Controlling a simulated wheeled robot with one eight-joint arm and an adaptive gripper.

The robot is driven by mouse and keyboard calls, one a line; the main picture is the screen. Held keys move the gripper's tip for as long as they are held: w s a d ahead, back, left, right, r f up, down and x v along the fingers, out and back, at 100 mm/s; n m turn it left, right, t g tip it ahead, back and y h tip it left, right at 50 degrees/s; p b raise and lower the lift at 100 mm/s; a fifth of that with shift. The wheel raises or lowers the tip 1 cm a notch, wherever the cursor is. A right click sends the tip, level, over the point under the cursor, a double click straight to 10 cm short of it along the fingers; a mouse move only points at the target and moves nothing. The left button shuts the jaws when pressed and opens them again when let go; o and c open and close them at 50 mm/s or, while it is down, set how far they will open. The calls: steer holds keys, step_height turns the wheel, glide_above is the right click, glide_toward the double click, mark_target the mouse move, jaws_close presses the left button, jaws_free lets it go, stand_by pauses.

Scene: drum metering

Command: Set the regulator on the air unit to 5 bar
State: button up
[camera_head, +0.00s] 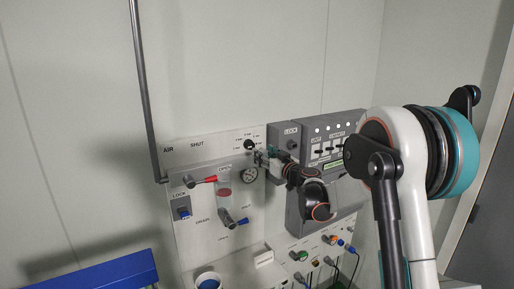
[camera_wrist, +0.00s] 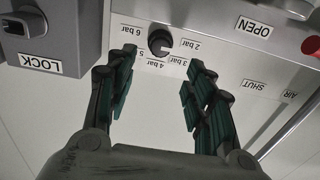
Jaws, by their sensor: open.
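The regulator is a small black knob (camera_wrist: 160,42) on the light grey air unit panel, also visible in the head view (camera_head: 249,144). In the wrist view, printed marks run around it from 2 bar through 3, 4 and 5 to 6 bar. A pale mark shows on the knob, but I cannot tell which number it points at. My gripper (camera_wrist: 160,78) is open, its green-padded fingers apart on either side below the knob in the wrist view, with nothing between them. In the head view my gripper (camera_head: 262,156) is close to the knob, partly hidden by my wrist.
A red-handled valve (camera_head: 203,181) and a blue-ended lever (camera_head: 240,222) are on the same panel. A grey LOCK box (camera_wrist: 45,40) stands close beside the knob. Cables and coloured connectors (camera_head: 330,239) are below right.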

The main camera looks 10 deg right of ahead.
mark_target(252, 146)
steer(key=x, duration=0.8)
steer(key=shift+w+a+p, duration=0.1)
steer(key=shift+w+p, duration=0.2)
steer(key=shift+c, duration=0.5)
steer(key=c, duration=0.9)
